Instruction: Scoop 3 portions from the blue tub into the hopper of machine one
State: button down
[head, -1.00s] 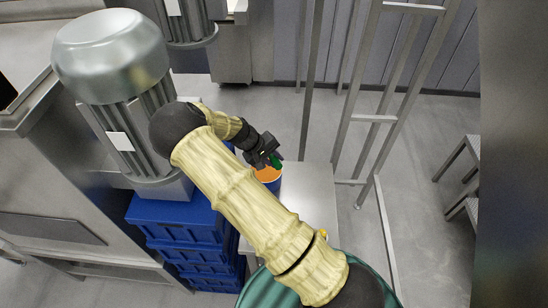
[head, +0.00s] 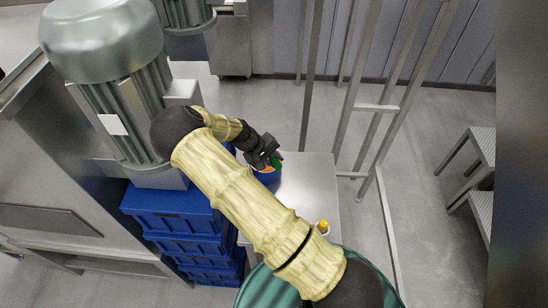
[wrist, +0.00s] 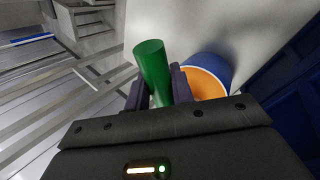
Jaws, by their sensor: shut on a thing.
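The blue tub (head: 266,178) stands on a steel table, with orange filling showing inside. The tub also shows in the wrist view (wrist: 210,59), right of the fingers, its orange contents (wrist: 203,83) partly hidden by my gripper. My gripper (head: 270,160) is at the tub's rim, over its far side in the head view. In the wrist view its fingers (wrist: 162,88) are shut on a green cylindrical handle (wrist: 152,68), which looks like the scoop's. The scoop's bowl is hidden. I cannot make out a hopper or tell which machine is machine one.
The steel table (head: 308,182) has free room right of the tub, with a small yellow item (head: 323,226) near its front. Stacked blue crates (head: 180,215) and a big steel machine (head: 105,75) stand left. A metal frame (head: 375,110) rises behind right.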

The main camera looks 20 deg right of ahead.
jog(key=shift+f+b, duration=1.55)
jog(key=shift+f, duration=0.9)
jog(key=shift+r+p, duration=2.85)
jog(key=shift+r, duration=1.9)
